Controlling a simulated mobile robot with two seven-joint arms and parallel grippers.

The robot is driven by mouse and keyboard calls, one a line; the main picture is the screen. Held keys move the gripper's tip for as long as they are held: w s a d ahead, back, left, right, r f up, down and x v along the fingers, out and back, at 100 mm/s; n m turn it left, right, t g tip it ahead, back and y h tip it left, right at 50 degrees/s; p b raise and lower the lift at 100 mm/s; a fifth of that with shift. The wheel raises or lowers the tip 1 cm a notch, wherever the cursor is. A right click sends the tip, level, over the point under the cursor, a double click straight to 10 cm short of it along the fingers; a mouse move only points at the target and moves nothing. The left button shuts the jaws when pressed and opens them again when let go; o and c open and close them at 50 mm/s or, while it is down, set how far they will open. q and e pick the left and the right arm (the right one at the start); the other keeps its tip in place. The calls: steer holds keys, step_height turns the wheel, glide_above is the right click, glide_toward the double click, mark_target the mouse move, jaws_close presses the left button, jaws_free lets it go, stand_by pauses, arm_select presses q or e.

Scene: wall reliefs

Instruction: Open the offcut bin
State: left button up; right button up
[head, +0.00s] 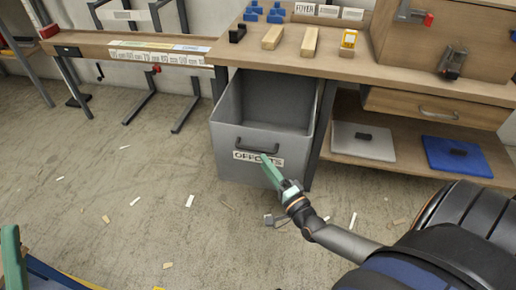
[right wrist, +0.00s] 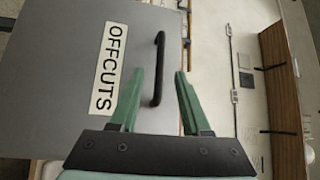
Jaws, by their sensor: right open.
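The grey offcut bin (head: 225,145) stands pulled out from under the workbench, its empty-looking inside showing from above. Its front carries a white OFFCUTS label (head: 258,159) and a dark bar handle (head: 257,147); in the right wrist view the label (right wrist: 110,70) and handle (right wrist: 158,68) also show. My right gripper (head: 265,160) is in front of the bin front, just below the handle. In the right wrist view its green fingers (right wrist: 159,74) are apart, with the handle appearing between them. A green part of my left gripper (head: 12,258) shows at the lower left edge; its jaws cannot be made out.
The workbench (head: 340,65) holds wooden blocks, blue pieces and small signs. A drawer (head: 437,108) and a shelf with a grey case (head: 362,141) and blue case (head: 457,156) are right of the bin. Small scraps lie on the otherwise open floor (head: 150,190).

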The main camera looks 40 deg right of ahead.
steer(key=shift+s+a+f+p, duration=0.1)
steer(key=shift+s+f+p, duration=0.1)
steer(key=shift+s, duration=1.15)
steer(key=shift+s+a+f+p, duration=0.1)
steer(key=shift+s+f+p, duration=0.05)
steer(key=shift+s, duration=1.2)
